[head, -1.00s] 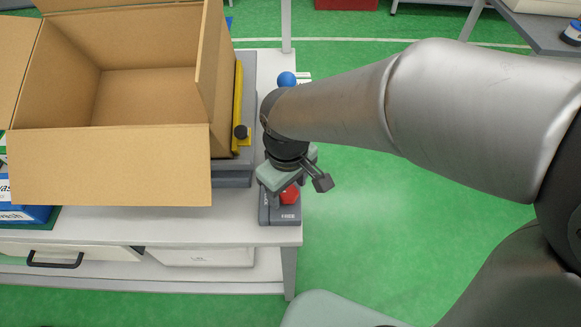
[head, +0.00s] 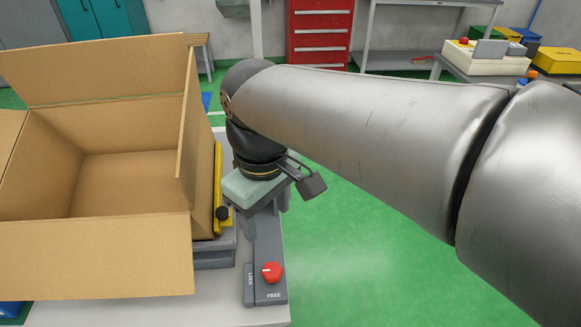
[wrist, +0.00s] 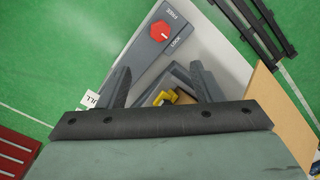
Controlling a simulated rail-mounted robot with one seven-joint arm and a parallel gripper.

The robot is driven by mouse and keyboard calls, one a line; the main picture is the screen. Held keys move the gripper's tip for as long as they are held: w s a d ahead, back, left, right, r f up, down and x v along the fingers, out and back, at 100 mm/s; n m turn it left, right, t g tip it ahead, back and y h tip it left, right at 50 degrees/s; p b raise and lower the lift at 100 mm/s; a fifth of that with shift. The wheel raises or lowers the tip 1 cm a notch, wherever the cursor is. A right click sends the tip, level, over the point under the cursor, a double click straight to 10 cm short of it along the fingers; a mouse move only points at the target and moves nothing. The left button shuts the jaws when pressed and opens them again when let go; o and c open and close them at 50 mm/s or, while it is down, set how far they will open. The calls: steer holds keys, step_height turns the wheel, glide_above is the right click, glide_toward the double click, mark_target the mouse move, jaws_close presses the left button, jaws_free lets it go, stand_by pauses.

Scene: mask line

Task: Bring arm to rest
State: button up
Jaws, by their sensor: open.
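My arm reaches in from the right in the head view, with my gripper (head: 265,205) hanging over the right edge of the table. Its fingers are mostly hidden there by the wrist and palm. In the wrist view my gripper (wrist: 160,85) shows two dark fingers spread apart with nothing between them. A grey lever plate marked LOCK and FREE with a red knob (head: 271,271) lies on the table in front of the gripper. The red knob also shows in the wrist view (wrist: 160,31), beyond the fingertips and apart from them.
A large open cardboard box (head: 95,255) stands left of my gripper, its right flap close by. A yellow bar (head: 218,185) with a black knob stands beside the box. A red drawer cabinet (head: 319,35) is at the back. Green floor (head: 370,270) to the right is clear.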

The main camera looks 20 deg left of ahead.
stand_by(0.5)
steer(key=w+d+f+m+p, duration=0.2)
steer(key=w+d+m, duration=0.2)
steer(key=d, duration=0.6)
steer(key=s+d+f+m, duration=0.1)
steer(key=d+f+m, duration=0.1)
steer(key=d, duration=0.4)
steer(key=s+d+f+m+p, duration=0.1)
steer(key=s+d+f+m, duration=0.1)
steer(key=d+m, duration=0.2)
steer(key=s+d+f+m+p, duration=0.1)
steer(key=d+f+m, duration=0.1)
steer(key=d, duration=0.7)
steer(key=shift+s+f+m, duration=0.2)
steer(key=shift+s+m, duration=0.1)
steer(key=shift+m, duration=0.4)
